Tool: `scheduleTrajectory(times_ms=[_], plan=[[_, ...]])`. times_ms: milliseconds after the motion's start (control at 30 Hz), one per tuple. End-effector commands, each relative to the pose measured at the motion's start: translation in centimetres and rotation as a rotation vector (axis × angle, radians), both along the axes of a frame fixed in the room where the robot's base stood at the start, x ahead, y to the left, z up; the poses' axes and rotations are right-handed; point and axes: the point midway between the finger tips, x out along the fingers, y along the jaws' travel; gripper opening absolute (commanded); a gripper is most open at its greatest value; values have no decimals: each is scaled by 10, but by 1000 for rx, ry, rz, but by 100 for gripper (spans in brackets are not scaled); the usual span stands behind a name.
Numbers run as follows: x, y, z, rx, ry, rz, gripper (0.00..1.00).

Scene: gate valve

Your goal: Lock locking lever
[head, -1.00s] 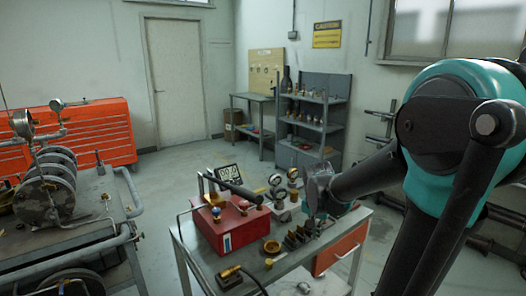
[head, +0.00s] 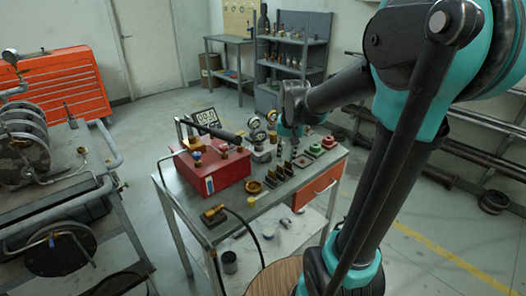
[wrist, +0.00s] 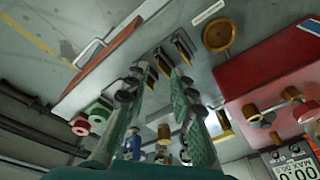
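The workbench (head: 262,209) carries several small fittings. I cannot tell which part is the locking lever. A row of black-and-brass blocks (head: 290,170) stands near the bench's front; the blocks also show in the wrist view (wrist: 184,45), near my fingertips. A red box (head: 213,172) with a long black handle (head: 212,130) stands to their left. My gripper (head: 294,142) is over the bench behind the blocks, partly hidden by its own wrist. In the wrist view its two green fingers (wrist: 160,78) are apart with a gap between them, and I see nothing held.
Red and green round fittings (head: 315,150) sit on the bench's right. A brass cup (head: 254,187) is by the box. A hose (head: 245,229) hangs off the front.

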Motion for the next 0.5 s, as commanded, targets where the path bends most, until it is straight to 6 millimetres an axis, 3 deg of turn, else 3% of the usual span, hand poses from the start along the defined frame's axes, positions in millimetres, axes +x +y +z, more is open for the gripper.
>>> scheduleTrajectory(times_ms=[33,200,333,500], plan=[[25,8,14,5,25,-28,24],[87,34,52,13,108,-135,24],[119,51,70,10,154,-200,24],[138,62,82,7,184,-245,24]])
